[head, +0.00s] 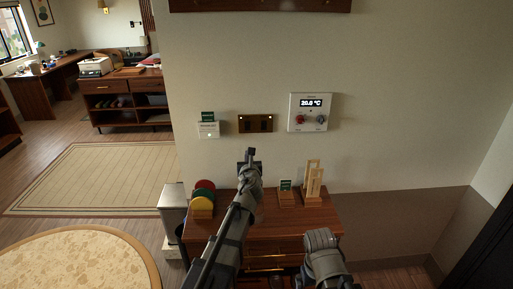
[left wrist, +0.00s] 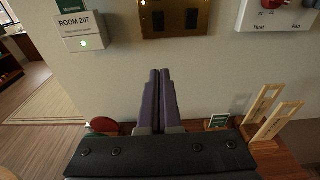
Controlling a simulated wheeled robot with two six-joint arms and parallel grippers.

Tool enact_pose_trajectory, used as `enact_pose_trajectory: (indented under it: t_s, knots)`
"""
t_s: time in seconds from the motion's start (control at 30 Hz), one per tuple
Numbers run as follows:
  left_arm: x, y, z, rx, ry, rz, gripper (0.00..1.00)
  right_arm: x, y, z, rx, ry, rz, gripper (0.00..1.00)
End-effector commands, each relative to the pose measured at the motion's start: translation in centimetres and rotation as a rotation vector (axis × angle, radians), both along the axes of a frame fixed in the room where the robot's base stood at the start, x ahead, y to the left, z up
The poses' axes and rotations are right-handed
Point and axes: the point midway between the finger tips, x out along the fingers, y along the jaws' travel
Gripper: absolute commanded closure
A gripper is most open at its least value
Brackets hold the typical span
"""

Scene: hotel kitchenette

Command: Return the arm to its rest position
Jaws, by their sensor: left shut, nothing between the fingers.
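My left gripper (head: 249,156) is raised in front of the wall, above the wooden cabinet (head: 290,222) and below the brass switch plate (head: 255,123). In the left wrist view its two fingers (left wrist: 160,72) are together with nothing between them, and they point up toward the brass plate (left wrist: 175,18). They appear apart from the plate. Part of my right arm shows low in the head view, but its gripper cannot be made out.
A thermostat panel (head: 307,112) reading 20.0 °C and a room card holder (head: 208,129) are on the wall. Colored discs (head: 203,196) and a wooden stand (head: 313,182) are on the cabinet. A bin (head: 173,197) stands left of it. Open floor lies to the left.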

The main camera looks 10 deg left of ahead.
Motion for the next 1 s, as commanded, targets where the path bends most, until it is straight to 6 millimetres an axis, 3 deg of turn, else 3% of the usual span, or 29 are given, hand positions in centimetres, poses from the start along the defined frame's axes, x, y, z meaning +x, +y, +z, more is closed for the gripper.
enact_pose_trajectory:
  t_s: [0.13, 0.27, 0.4, 0.6, 0.8, 0.9, 1.0]
  knots:
    - [-2.1, -0.4, -1.7, -0.241, 0.001, 0.096, 1.00, 0.0, 0.0, 0.0, 0.000, 0.000, 0.000, 0.00]
    - [-6.0, -1.5, -5.4, -0.665, 0.010, 0.302, 1.00, 0.0, 0.0, 0.0, 0.000, 0.000, 0.000, 0.00]
    - [-11.6, -3.9, -10.2, -1.116, 0.026, 0.604, 1.00, 0.0, 0.0, 0.0, 0.000, 0.000, 0.000, 0.00]
    - [-21.5, -9.2, -16.0, -1.576, 0.040, 1.143, 1.00, 0.0, 0.0, 0.0, 0.000, 0.000, 0.000, 0.00]
    - [-30.5, -13.9, -18.6, -1.731, 0.011, 1.648, 1.00, 0.0, 0.0, 0.0, 0.000, 0.000, 0.000, 0.00]
    - [-33.4, -15.3, -19.0, -1.732, -0.012, 1.812, 1.00, 0.0, 0.0, 0.0, 0.000, 0.000, 0.000, 0.00]
    - [-35.0, -16.0, -19.1, -1.723, -0.030, 1.907, 1.00, 0.0, 0.0, 0.0, 0.000, 0.000, 0.000, 0.00]
